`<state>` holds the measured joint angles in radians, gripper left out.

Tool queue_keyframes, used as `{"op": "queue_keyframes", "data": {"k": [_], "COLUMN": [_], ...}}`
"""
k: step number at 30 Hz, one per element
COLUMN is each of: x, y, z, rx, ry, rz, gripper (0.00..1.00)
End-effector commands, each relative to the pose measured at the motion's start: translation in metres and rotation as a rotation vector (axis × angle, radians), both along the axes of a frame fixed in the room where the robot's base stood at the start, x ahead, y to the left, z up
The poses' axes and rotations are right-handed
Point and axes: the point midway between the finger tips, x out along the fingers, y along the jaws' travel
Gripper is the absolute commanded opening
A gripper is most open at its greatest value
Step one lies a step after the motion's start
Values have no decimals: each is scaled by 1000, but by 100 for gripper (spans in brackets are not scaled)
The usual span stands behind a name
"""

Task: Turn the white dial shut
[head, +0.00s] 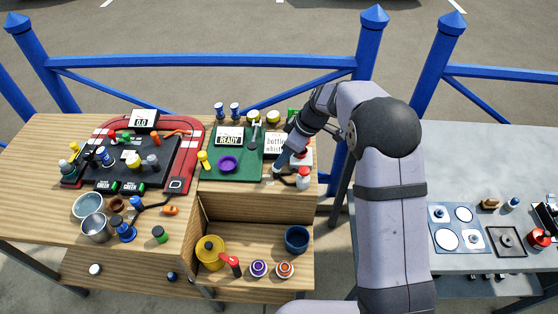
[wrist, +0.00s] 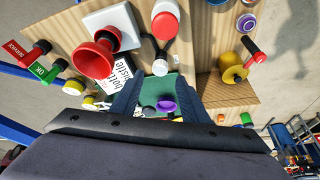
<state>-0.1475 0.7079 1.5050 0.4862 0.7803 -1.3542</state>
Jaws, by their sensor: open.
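My gripper (head: 279,168) is at the right end of the wooden table, by the sign with "bottle whistle" lettering. In the wrist view its dark fingers (wrist: 157,92) are apart with nothing held between them. A small white round part (wrist: 160,66) shows just beyond the fingertips, joined by a dark hose to a red-and-white canister (wrist: 166,22). The canister (head: 304,178) also shows in the head view, right of my gripper. I cannot tell for certain which white part is the dial; no marking is readable on it.
A red horn on a white base (wrist: 98,58) stands close to the fingers. A green mat (head: 232,165) with a purple bowl (head: 228,164) lies to the left. An open compartment below holds a yellow pot (head: 210,250) and a blue cup (head: 297,238). Blue railings stand behind.

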Motion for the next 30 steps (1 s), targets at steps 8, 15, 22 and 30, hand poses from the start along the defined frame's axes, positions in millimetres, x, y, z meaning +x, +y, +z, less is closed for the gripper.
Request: {"op": "queue_keyframes", "data": {"k": [8, 15, 22, 30], "x": [5, 7, 8, 7], "y": [13, 17, 18, 18], "z": [-30, -45, -47, -46], "rx": [0, -1, 0, 0], "ry": [2, 1, -1, -1], "rz": [1, -1, 0, 0], "gripper": [41, 41, 41, 0]}}
